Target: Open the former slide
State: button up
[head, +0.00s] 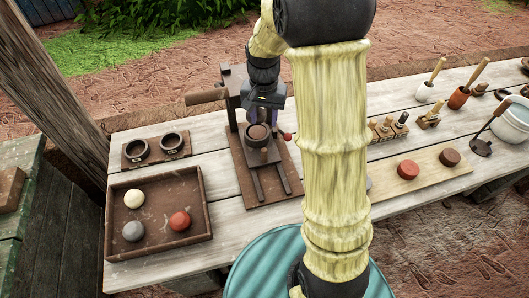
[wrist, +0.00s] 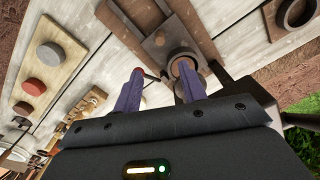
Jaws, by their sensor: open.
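The former (head: 262,170) is a dark wooden device on a brown base board with two rails running toward the near side. A round brown cup (head: 258,132) sits between the rails; it also shows in the wrist view (wrist: 184,54). A small round knob stands just in front of the cup in the head view. A red-tipped piece (head: 287,136) juts out at the right side. My gripper (head: 264,116) is over the former, its purple fingers apart. In the wrist view my gripper (wrist: 160,84) is open and empty, with the cup near the right fingertip. Contact cannot be told.
A wooden tray (head: 199,243) with three balls and a two-ring holder (head: 157,157) lie to the left. My arm hides part of the table's middle.

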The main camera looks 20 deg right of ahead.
aim_at(264, 149)
jog(key=shift+f, duration=0.1)
notch_tip(264, 149, down, 17)
jog(key=shift+f+p, duration=0.15)
jog(key=shift+p, duration=0.45)
grip_shut()
